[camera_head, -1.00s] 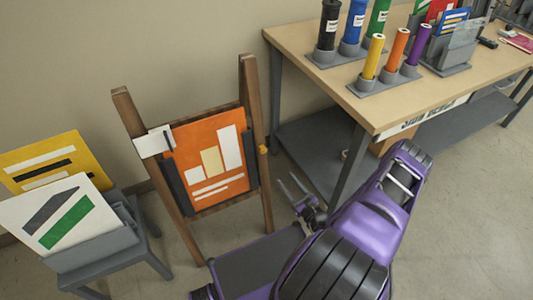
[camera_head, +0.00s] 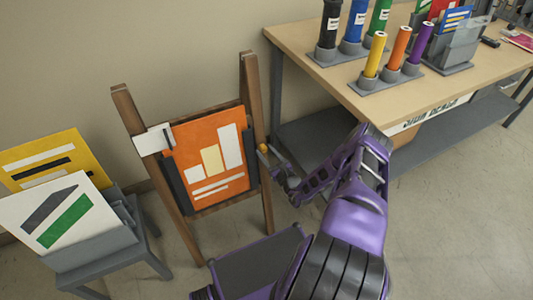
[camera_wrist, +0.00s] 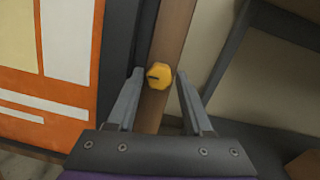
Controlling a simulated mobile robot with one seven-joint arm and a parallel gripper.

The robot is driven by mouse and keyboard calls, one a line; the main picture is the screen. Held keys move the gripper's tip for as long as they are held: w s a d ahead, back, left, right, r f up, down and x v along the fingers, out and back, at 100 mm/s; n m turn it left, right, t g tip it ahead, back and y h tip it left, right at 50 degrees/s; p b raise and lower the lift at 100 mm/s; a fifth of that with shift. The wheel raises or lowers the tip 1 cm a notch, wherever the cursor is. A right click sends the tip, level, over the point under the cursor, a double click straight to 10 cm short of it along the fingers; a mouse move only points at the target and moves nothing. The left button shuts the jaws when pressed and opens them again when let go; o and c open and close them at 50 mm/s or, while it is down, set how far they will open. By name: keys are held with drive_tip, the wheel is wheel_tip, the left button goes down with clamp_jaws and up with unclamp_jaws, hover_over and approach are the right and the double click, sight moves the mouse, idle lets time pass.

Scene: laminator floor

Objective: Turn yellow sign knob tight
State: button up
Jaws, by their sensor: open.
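The yellow knob (camera_wrist: 159,76) is on the right wooden leg of the easel (camera_head: 249,90), with a dark slot on its face. In the wrist view it sits between and just beyond the tips of my open gripper (camera_wrist: 157,75). In the head view my gripper (camera_head: 268,158) is beside the right leg at knob height, and the small yellow knob (camera_head: 263,148) shows by the fingertips. I cannot tell if the fingers touch it. The orange sign (camera_head: 210,160) rests on the easel between dark side rails.
A white card (camera_head: 153,139) is clipped at the sign's upper left. A grey rack (camera_head: 95,246) with yellow and white signs stands at left. A wooden workbench (camera_head: 345,90) with coloured tubes stands at right, close to my arm. Open floor lies in front.

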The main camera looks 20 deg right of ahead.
clamp_jaws()
drive_tip(key=shift+f+m, duration=0.1)
drive_tip(key=shift+m, duration=0.3)
drive_tip(key=m+h+b, duration=0.1)
drive_tip(key=m, duration=0.3)
drive_tip(key=shift+a, duration=0.1)
drive_tip(key=m, duration=0.2)
drive_tip(key=m+h, duration=0.1)
drive_tip(key=m, duration=0.2)
drive_tip(key=shift+m+h, duration=0.3)
drive_tip(key=m, duration=0.5)
drive_tip(key=shift+a+g+h+p, duration=0.1)
drive_tip(key=shift+g+h+p, duration=0.2)
drive_tip(key=shift+h+p, duration=0.1)
drive_tip(key=shift+m+g+h+p, duration=0.3)
drive_tip(key=shift+m+g+p, duration=0.15)
drive_tip(key=shift+m, duration=1.95)
